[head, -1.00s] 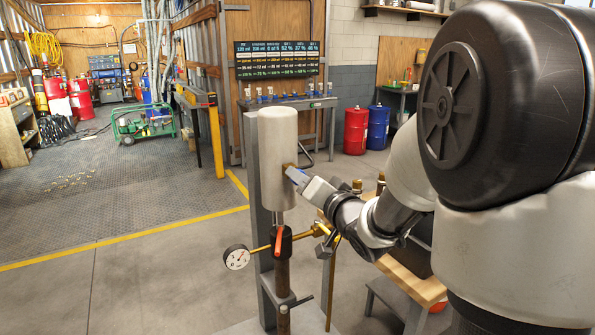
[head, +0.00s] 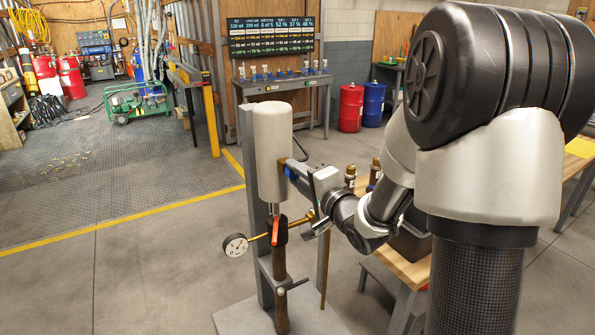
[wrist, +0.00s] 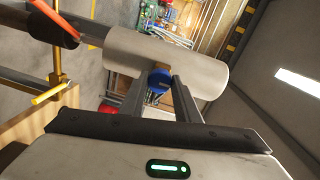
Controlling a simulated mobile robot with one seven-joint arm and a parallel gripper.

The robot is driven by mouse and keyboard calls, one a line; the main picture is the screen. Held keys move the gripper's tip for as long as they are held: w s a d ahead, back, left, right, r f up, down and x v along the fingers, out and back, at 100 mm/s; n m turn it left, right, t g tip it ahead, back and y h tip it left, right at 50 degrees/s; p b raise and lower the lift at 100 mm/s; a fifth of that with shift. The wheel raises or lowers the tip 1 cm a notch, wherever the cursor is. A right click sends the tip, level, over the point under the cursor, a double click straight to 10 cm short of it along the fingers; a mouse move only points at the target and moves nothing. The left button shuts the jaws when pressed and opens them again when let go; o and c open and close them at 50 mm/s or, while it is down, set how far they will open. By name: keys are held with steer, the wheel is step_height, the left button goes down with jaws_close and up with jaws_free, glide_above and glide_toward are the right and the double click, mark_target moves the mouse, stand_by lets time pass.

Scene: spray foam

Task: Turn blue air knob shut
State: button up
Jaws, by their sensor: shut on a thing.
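The blue air knob (wrist: 159,77) sits on the side of a pale cylinder (wrist: 178,62). In the wrist view my gripper (wrist: 160,86) has one finger on each side of the knob and is shut on it. In the head view the gripper (head: 292,170) reaches in from the right at the cylinder's lower right side. Only a bit of blue (head: 290,172) shows there, the rest hidden by the fingers. The knob's turned angle cannot be told.
Below the cylinder are a red lever (head: 276,230), a dial gauge (head: 236,246) and brass pipes (head: 308,217). A grey post (head: 248,200) stands behind it on a grey base plate (head: 235,318). A wooden bench (head: 405,268) is at right. Open floor lies at left.

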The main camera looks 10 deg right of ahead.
stand_by(0.5)
steer(key=o, duration=1)
steer(key=shift+w, duration=0.1)
steer(key=shift+o, duration=0.2)
